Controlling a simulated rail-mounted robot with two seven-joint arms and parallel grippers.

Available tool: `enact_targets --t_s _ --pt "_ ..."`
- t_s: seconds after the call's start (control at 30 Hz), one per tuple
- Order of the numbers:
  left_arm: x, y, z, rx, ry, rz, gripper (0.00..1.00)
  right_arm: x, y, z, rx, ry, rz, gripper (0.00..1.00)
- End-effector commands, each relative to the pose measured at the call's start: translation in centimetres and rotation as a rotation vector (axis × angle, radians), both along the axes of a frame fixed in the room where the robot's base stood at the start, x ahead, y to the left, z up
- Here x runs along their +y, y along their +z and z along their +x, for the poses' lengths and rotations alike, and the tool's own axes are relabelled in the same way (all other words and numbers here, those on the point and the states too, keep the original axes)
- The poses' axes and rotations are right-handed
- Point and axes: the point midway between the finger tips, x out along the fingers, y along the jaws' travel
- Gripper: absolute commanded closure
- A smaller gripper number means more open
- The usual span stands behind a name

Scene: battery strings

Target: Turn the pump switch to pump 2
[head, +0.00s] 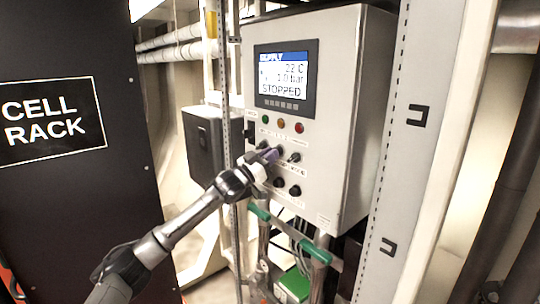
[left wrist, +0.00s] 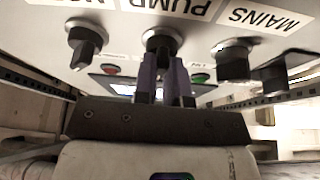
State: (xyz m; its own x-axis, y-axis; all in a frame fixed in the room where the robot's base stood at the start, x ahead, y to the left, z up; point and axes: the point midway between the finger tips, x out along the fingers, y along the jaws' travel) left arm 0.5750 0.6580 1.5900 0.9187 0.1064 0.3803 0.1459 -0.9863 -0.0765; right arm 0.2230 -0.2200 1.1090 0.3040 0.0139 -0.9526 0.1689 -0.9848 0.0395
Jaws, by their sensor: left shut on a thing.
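The pump switch (left wrist: 162,38) is a black rotary knob under an upside-down PUMP label (left wrist: 160,6) in the left wrist view. My left gripper (left wrist: 165,85) has its two purple-grey fingers closed on this knob. In the head view my left gripper (head: 268,158) reaches up from the lower left to the row of knobs on the grey control cabinet (head: 334,120). The gripper hides most of the switch there. The knob's pointer and its position marks are covered or too small to read.
A MAINS knob (left wrist: 233,62) and another black knob (left wrist: 84,42) flank the pump switch closely. The cabinet's screen (head: 284,76) reads STOPPED. Indicator lamps (head: 282,124) sit below it. A black CELL RACK panel (head: 60,180) stands at the left. A metal upright (head: 224,80) stands beside the cabinet.

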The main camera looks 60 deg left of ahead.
Motion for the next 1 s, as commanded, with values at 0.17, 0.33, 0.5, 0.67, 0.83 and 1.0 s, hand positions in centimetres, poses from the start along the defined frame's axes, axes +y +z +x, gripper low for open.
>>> enact_targets --t_s 0.17,0.33,0.5,0.67,0.83,1.0 --pt "0.1 0.3 0.0 0.024 0.002 0.134 1.0 0.0 1.4 0.0 0.0 0.0 0.0 1.0" --pt "0.2 0.4 0.0 0.046 0.001 0.278 1.0 0.0 2.7 0.0 0.0 -0.001 0.001 1.0" --pt "0.2 0.4 0.0 0.066 0.0 0.416 1.0 0.1 3.9 0.0 0.0 -0.004 0.005 1.0" --pt "0.2 0.4 0.0 0.081 0.0 0.527 1.0 0.3 4.9 0.0 0.0 -0.006 0.008 1.0" --pt "0.2 0.3 0.0 0.093 -0.002 0.618 1.0 0.3 5.6 0.0 0.0 -0.007 0.011 1.0" --pt "0.1 0.2 0.0 0.1 -0.002 0.677 1.0 0.3 6.1 0.0 -0.001 -0.006 0.01 1.0"
